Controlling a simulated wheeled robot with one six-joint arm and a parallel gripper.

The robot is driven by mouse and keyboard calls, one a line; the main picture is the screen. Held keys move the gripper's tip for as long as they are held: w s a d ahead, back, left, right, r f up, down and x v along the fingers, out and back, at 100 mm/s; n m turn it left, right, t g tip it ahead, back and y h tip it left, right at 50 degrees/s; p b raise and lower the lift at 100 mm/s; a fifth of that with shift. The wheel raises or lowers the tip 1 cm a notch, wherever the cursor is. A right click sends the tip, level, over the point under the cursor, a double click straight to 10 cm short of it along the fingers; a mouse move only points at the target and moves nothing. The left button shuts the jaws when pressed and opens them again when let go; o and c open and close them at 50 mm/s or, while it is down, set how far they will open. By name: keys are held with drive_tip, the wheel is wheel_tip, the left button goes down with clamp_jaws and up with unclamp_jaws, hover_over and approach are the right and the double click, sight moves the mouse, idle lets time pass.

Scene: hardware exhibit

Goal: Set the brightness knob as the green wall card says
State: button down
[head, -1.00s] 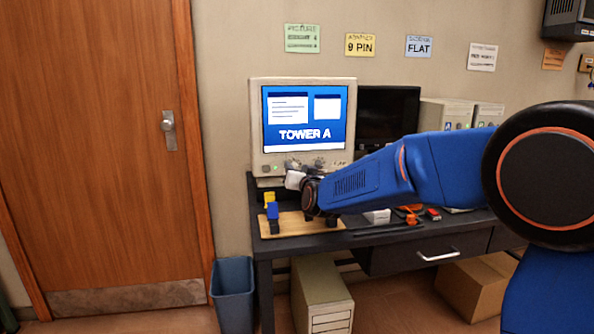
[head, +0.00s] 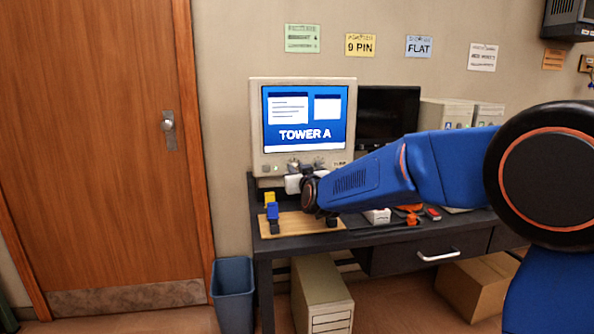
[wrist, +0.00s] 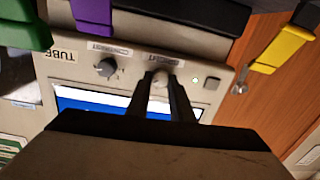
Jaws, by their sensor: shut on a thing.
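The green card (head: 302,38) hangs on the wall above the monitor (head: 258,120); its small lines are too blurred to read surely, though one seems to end in 4. Two knobs sit on the monitor's front strip below the screen. In the wrist view, my gripper (wrist: 160,82) is shut on the pale knob (wrist: 159,77) nearer the green light. The held knob's pointer is hidden. In the head view, my gripper (head: 297,170) is at the strip's left part.
A wooden board (head: 290,230) with yellow and blue pieces lies on the dark desk (head: 380,240) below the monitor. Purple, green and yellow pieces edge the wrist view. A dark screen (head: 388,115) and beige boxes (head: 450,112) stand to the right.

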drive_tip(key=shift+n, duration=1.8)
drive_tip(key=shift+a, duration=0.1)
drive_tip(key=c, duration=1.6)
unclamp_jaws()
drive_tip(key=shift+o, duration=0.2)
drive_tip(key=v, duration=1.7)
drive_tip(key=shift+s, duration=0.25)
drive_tip(key=shift+r, duration=0.1)
